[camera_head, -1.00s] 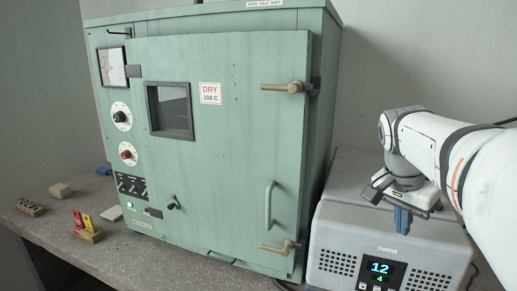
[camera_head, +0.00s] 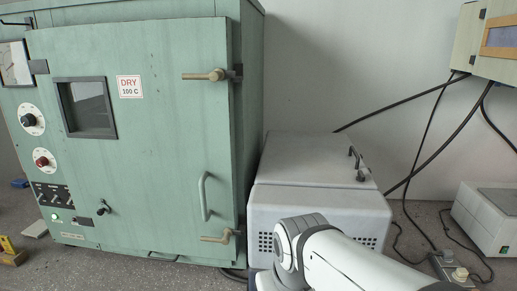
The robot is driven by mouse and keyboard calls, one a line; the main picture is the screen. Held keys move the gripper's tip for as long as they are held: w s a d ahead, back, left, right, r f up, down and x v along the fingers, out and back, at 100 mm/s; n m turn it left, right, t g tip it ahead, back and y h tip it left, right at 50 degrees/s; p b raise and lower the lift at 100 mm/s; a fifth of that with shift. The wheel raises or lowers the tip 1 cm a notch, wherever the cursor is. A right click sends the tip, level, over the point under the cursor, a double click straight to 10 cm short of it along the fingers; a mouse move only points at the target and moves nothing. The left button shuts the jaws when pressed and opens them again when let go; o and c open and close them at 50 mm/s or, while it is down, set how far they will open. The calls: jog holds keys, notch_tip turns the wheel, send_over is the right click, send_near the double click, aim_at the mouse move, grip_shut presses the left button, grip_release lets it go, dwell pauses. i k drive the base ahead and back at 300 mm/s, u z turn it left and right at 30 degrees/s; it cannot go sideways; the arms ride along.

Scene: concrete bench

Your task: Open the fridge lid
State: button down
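The fridge is a light grey box (camera_head: 330,213) with vent holes in its front, standing right of the green oven. Its lid (camera_head: 300,160) lies shut on top, with a seam where it meets the body. A dark handle (camera_head: 357,162) stands up at the lid's right side. My white arm crosses in front of the fridge's lower front and hides its display. My gripper is out of the picture, so its fingers do not show.
The green oven (camera_head: 150,140) stands close on the fridge's left, its door shut. Black cables (camera_head: 425,145) hang behind and right of the fridge. A white box (camera_head: 487,222) stands at the right, and a wall cabinet (camera_head: 490,40) hangs above it.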

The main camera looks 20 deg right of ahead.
aim_at(305, 159)
jog(key=z, duration=0.05)
jog(key=k, duration=1.05)
jog(key=z, duration=0.65)
jog(key=i, duration=1)
